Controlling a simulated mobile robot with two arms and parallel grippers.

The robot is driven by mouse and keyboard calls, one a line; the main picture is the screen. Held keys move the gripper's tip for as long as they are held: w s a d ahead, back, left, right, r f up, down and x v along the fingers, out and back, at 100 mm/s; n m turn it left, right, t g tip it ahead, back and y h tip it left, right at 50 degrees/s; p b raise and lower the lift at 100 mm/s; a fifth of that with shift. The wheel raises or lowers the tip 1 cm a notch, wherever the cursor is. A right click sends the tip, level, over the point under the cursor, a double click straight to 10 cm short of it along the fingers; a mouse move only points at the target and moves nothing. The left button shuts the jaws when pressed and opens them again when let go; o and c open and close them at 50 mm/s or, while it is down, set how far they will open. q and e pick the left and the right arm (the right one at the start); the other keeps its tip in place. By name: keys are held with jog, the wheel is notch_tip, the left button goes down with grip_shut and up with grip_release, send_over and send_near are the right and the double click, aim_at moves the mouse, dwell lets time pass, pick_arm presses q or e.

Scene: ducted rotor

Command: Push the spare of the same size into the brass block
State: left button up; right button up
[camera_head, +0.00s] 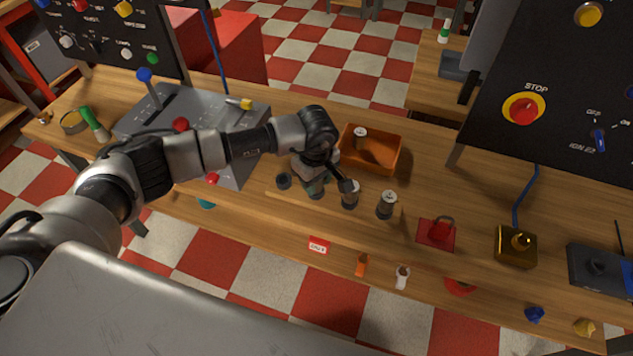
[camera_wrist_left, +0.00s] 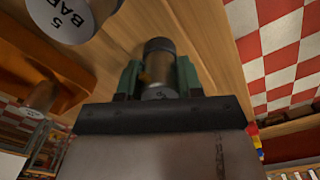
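The brass block (camera_head: 516,246) sits on the bench at the right, with a small brass-coloured part on its top. My left gripper (camera_head: 313,187) is over the bench left of centre. In the left wrist view its green fingers (camera_wrist_left: 159,78) close around both sides of a dark and brass cylinder (camera_wrist_left: 158,63). In the head view silver-topped cylinders stand right of the gripper, one nearer (camera_head: 349,194) and one farther right (camera_head: 386,205). My right gripper is not in view.
An orange tray (camera_head: 388,163) holding one cylinder (camera_head: 360,134) is behind the gripper. A red padlock piece (camera_head: 437,233) lies between the cylinders and the brass block. A grey lever console (camera_head: 205,110) is at the left. Control panels rise at the back.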

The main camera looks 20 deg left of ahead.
pick_arm(q)
jog(key=shift+r, duration=0.65)
dwell(0.5)
jog(key=shift+r+p, duration=0.9)
jog(key=shift+r, duration=0.85)
